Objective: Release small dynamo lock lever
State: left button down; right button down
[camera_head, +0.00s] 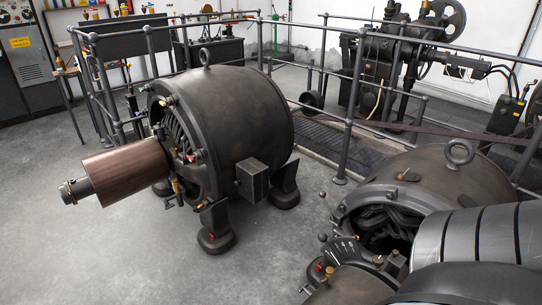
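Two dark dynamos stand in view. The left dynamo (245,115) is a large drum with a lifting ring on top and a reddish-brown cylinder (125,170) sticking out to the left. Small fittings with red and copper-coloured parts, including a small handle (177,188), sit around its open end. The right dynamo (425,180) is partly cut off and covered at the lower right. A dark plate with marks and small knobs (342,250) sits at its front. I cannot tell which part is the lock lever or how it is set. Neither gripper is in view.
Grey pipe railings (349,120) run behind the dynamos. A machine with a wheel (400,65) stands beyond them, and a control cabinet (25,60) is at the far left. A silver, black-banded rounded form (482,240) fills the lower right. The floor (80,255) at lower left is clear.

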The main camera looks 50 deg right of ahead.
aim_at(323, 194)
jog(key=i, duration=2.2)
jog(key=z, duration=4.2)
jog(key=i, duration=0.5)
jog(key=u, duration=0.2)
